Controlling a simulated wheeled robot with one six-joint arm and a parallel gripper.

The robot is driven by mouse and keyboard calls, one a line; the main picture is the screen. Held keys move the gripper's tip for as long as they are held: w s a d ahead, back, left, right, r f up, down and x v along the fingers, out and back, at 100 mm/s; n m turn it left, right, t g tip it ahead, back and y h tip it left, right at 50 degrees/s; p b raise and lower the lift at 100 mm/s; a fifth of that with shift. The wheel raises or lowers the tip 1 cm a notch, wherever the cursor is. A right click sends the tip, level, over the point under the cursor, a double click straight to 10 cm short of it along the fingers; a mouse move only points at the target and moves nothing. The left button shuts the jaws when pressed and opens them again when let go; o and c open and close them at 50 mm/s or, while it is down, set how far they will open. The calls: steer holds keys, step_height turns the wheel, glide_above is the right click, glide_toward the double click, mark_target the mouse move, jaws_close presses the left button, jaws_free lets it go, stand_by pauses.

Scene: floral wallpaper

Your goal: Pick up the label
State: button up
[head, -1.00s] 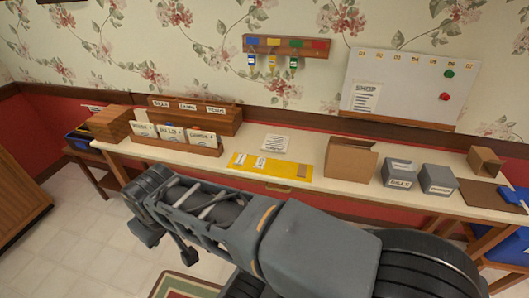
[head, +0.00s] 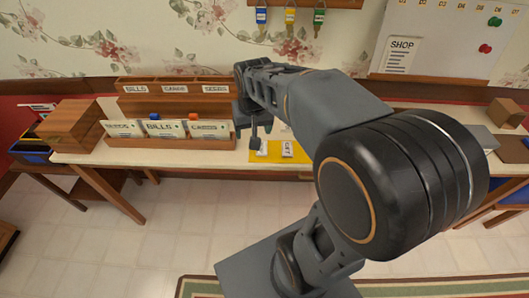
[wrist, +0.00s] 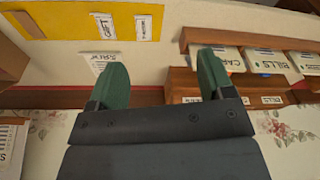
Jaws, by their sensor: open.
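Two small white labels lie on a yellow mat (head: 305,158) on the table. In the head view one label (head: 262,148) is at its left and another label (head: 287,149) is beside it. The wrist view shows the same mat (wrist: 65,18) at the upper left, with a printed label (wrist: 104,26) and a second label (wrist: 143,27). My gripper (wrist: 163,72) is open and empty, its two green fingers apart. The labels are beyond the fingertips, up and left in that view. In the head view my arm hides part of the mat.
A printed white card (wrist: 103,62) lies near the left finger. The wooden card holder (head: 170,143) marked BILLS stands left of the mat, before a wooden organizer (head: 172,98). A wooden box (head: 68,125) stands at the table's left. A whiteboard (head: 440,40) hangs at upper right.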

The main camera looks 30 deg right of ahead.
steer(key=w+d+f+m+g+b, duration=0.2)
steer(key=w+d+f+m+b, duration=0.1)
steer(key=w+d+f, duration=0.5)
glide_above(262, 153)
steer(key=s, duration=0.1)
steer(key=f, duration=0.5)
steer(key=a+f, duration=0.1)
steer(key=f, duration=0.2)
steer(key=shift+s+f, duration=0.15)
steer(key=shift+f+p, duration=0.3)
steer(key=shift+f, duration=2.75)
steer(key=c, duration=1)
steer(key=shift+r, duration=0.1)
